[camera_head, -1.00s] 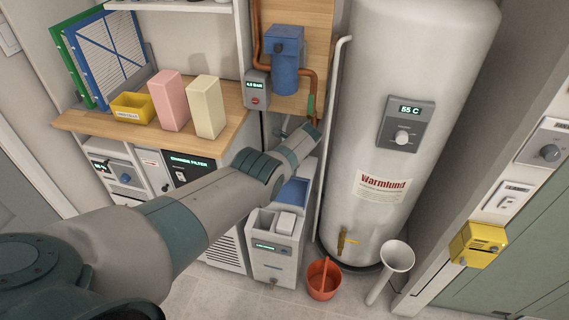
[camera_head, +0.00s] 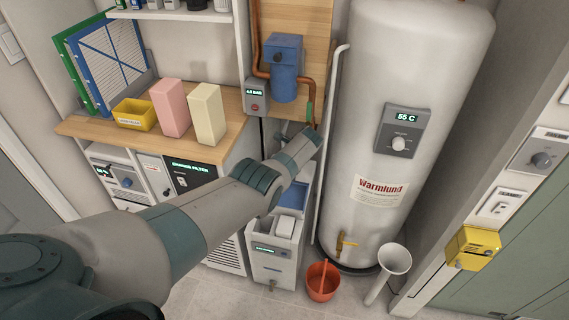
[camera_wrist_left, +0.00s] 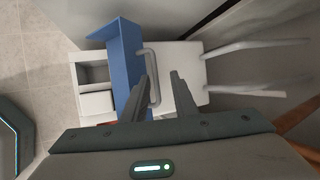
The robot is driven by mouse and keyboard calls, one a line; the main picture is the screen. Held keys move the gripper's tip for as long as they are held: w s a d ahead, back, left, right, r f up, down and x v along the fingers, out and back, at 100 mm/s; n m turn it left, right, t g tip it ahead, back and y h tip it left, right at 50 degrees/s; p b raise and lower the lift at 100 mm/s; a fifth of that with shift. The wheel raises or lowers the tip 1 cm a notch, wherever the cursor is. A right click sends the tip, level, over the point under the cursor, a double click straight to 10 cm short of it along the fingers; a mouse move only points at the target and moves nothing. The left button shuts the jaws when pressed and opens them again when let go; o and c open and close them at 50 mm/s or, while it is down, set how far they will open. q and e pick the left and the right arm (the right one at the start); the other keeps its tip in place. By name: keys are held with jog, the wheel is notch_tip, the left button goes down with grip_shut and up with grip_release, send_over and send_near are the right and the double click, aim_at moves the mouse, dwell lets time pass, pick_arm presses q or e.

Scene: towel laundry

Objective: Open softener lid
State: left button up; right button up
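The softener (camera_head: 276,262) is a white cabinet with a small display, standing on the floor at lower middle in the head view. A blue part (camera_head: 293,196) shows on its top, partly hidden by my left arm. In the left wrist view a blue panel (camera_wrist_left: 126,62) lies beside a white lid-like surface (camera_wrist_left: 188,62) with a grey U-shaped handle (camera_wrist_left: 154,62). My left gripper (camera_wrist_left: 164,76) is open, its fingertips over the handle. The handle bar appears between the fingers, nearer the left one; contact cannot be told. My right gripper is not in view.
The white water heater (camera_head: 400,210) stands right of the softener, with a thin vertical pipe between. An orange bucket (camera_head: 322,284) and a white funnel-like tube (camera_head: 394,260) are on the floor. A wooden counter (camera_head: 88,128) with boxes is at left.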

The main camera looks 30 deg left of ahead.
pick_arm(q)
jog(key=p+v, duration=0.1)
jog(key=v, duration=0.1)
jog(key=shift+d+r+p, duration=0.1)
jog(key=shift+r+p, duration=0.3)
jog(key=shift+p+v, duration=0.5)
jog(key=shift+v, duration=0.7)
jog(key=shift+d, duration=0.1)
